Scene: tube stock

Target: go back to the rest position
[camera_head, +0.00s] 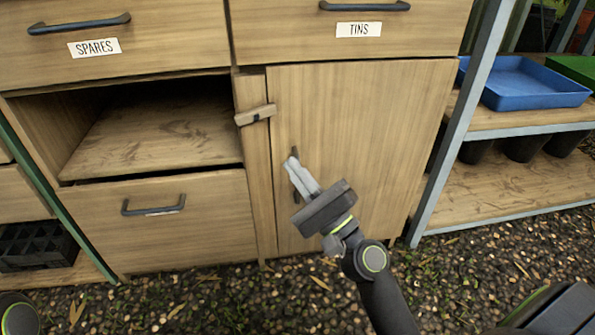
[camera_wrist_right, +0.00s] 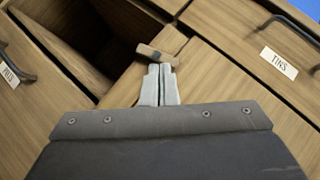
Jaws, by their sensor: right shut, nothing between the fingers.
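My right gripper (camera_head: 292,160) is shut and empty in front of the cupboard door (camera_head: 370,130) under the TINS drawer. In the right wrist view its fingertips (camera_wrist_right: 160,68) are together, with the wooden turn latch (camera_wrist_right: 163,54) just beyond them. In the head view the latch (camera_head: 255,115) lies nearly level across the left edge of the door, to the left of and above the fingertips. The door looks closed. A dark handle on it is partly hidden behind my gripper. My left gripper is not in view.
The TINS drawer (camera_head: 420,30) and the SPARES drawer (camera_head: 150,50) look shut. An open compartment (camera_head: 160,140) is left of the door, above a lower drawer (camera_head: 160,230). A metal shelf post (camera_head: 455,130) and a blue tray (camera_head: 535,97) stand right. Gravel lies in front.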

